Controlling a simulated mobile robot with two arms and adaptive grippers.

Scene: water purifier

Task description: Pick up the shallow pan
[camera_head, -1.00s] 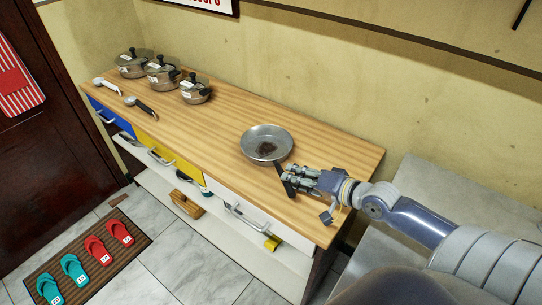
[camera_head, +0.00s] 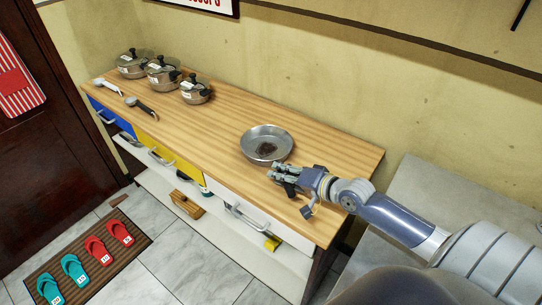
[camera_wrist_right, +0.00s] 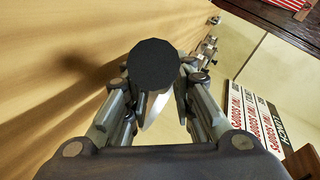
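The shallow pan (camera_head: 266,144) is a round grey metal pan with a dark patch in its bottom. It sits on the wooden counter top, near its right end. Its black handle (camera_head: 290,189) points toward the front edge and is partly hidden by my right gripper (camera_head: 275,172). In the right wrist view the round black handle end (camera_wrist_right: 153,63) shows large between the fingers, with a bit of pale metal below it. The fingers stand apart on both sides of the handle; I see no clear grip on it. My left gripper is not in view.
The wooden counter (camera_head: 215,120) is clear left of the pan. Several lidded pots (camera_head: 163,73) stand at its far left, near two handled utensils (camera_head: 140,106). A wall runs behind. A grey surface (camera_head: 440,195) stands at right. Slippers (camera_head: 74,269) lie on a floor mat.

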